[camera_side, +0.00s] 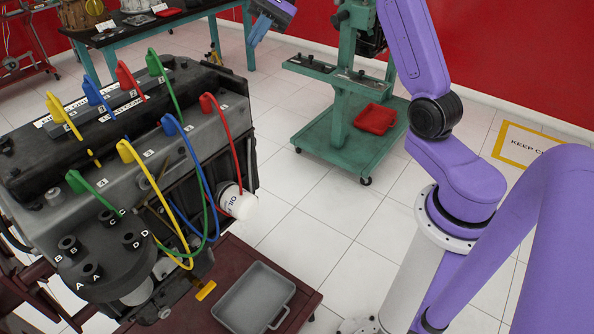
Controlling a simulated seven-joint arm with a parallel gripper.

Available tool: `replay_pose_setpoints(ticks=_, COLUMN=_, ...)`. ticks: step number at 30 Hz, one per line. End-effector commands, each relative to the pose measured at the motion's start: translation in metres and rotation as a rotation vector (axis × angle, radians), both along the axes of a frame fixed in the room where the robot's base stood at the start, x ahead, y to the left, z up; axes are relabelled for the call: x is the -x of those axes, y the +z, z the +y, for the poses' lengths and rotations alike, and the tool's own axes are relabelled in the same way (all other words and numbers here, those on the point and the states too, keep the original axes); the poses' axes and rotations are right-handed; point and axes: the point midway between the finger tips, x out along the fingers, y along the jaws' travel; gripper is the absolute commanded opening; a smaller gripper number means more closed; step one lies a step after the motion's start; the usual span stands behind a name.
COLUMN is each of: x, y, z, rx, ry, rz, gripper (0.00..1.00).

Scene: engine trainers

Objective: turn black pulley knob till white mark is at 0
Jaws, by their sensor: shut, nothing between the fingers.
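The engine trainer (95,165) fills the left of the side view. A dark round part (160,312) shows low at its front end, below the black cap lettered A to D (118,262); it may be the black pulley knob, but I cannot tell for sure. I cannot make out a white mark or a 0. My gripper (256,36) is at the top edge, partly cut off by the frame. It is shut and empty, up in the air, well away from the engine's front end.
Yellow, blue, red and green leads loop over the engine, with a white oil filter (237,203) at its side. A grey tray (245,312) sits on the dark red stand (313,300). A green machine stand (340,140) is behind. White tiled floor between is clear.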

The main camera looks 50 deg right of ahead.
Motion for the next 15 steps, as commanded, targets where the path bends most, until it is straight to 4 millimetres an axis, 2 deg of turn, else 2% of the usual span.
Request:
replay_pose_setpoints(ticks=1, x=-0.01, y=-0.003, z=-0.016, rx=-0.031, ry=-0.051, rz=0.016, gripper=0.0)
replay_pose_setpoints(ticks=6, x=-0.029, y=-0.007, z=-0.06, rx=-0.121, ry=-0.182, rz=0.048, gripper=0.0)
replay_pose_setpoints(ticks=15, x=-0.044, y=-0.017, z=-0.121, rx=-0.238, ry=-0.343, rz=0.072, gripper=0.0)
